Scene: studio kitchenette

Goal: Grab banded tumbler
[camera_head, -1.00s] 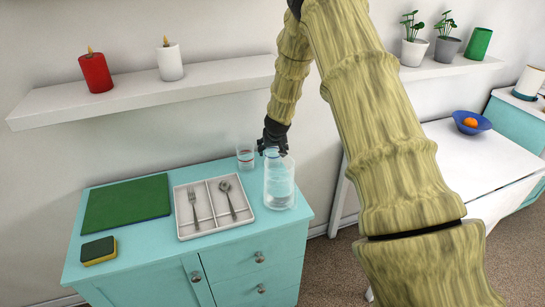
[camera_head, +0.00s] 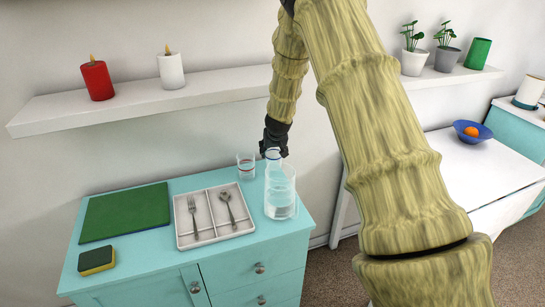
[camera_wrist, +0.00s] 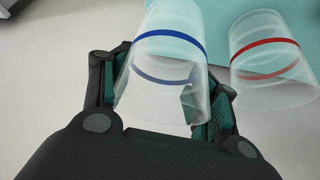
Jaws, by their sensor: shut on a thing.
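A clear tumbler with a blue band (camera_wrist: 168,60) sits between the fingers of my gripper (camera_wrist: 160,105) in the wrist view. My gripper is shut on it. In the head view this tumbler (camera_head: 273,156) shows just under my gripper (camera_head: 274,148), behind the top of a larger clear jar that partly hides it. A second clear tumbler, with a red band, (camera_head: 246,166) stands on the turquoise cabinet to the left. It also shows in the wrist view (camera_wrist: 270,62), at the right, apart from the fingers.
The large clear jar (camera_head: 281,194) stands close in front of the held tumbler. A white cutlery tray (camera_head: 205,239) with fork and spoon, a green board (camera_head: 125,212) and a sponge (camera_head: 97,260) lie on the cabinet (camera_head: 155,262). A white shelf (camera_head: 130,107) runs along the wall.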

